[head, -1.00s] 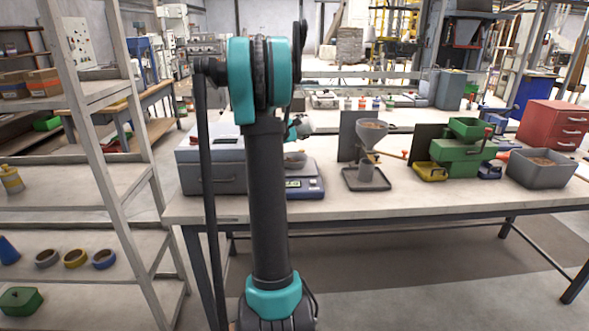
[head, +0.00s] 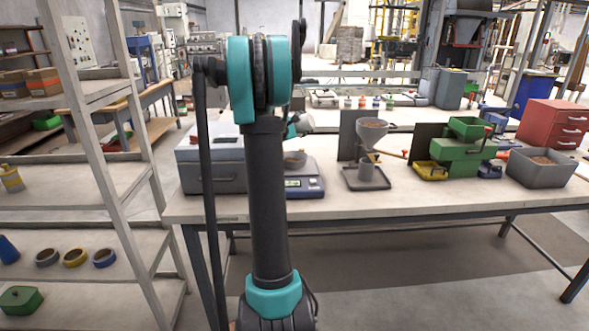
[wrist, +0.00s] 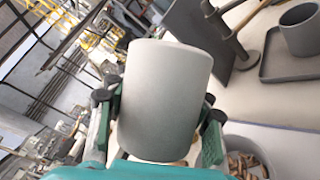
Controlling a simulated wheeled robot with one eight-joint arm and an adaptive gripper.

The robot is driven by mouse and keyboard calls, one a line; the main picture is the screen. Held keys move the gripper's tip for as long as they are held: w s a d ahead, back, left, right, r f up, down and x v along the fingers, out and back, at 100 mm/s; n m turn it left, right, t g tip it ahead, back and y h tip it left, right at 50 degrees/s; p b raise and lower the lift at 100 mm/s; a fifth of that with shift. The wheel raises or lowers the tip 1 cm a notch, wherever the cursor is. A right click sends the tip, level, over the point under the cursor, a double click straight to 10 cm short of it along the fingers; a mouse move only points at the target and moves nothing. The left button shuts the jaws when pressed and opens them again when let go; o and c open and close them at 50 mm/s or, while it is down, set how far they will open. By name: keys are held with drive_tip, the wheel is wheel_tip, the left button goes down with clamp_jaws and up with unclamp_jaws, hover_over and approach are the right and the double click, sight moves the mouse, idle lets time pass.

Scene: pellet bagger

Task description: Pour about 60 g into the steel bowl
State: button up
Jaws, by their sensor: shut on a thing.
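The steel bowl (head: 295,161) stands on a scale (head: 305,188) with a lit display, too small to read. My arm partly hides both in the head view. In the wrist view, a round bowl (wrist: 262,140) at the lower right, apparently the same one, has brown pellets in it. My gripper (wrist: 160,118) is shut on a plain grey cup (wrist: 165,95), with a green finger on each side. The cup is beside the bowl in the wrist picture. Its contents are hidden, and I see no falling stream.
Right of the scale stands a funnel (head: 371,130) on a stand, with another grey cup (wrist: 302,30) on its tray (wrist: 275,62). Further right are a green machine (head: 463,150) and a grey bin (head: 541,168) of pellets. A grey drawer box (head: 210,172) stands to the left.

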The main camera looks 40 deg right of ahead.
drive_tip(key=shift+w+r+n, duration=0.1)
drive_tip(key=shift+r+n, duration=0.2)
drive_tip(key=shift+r, duration=0.1)
idle(0.8)
drive_tip(key=shift+f, duration=0.1)
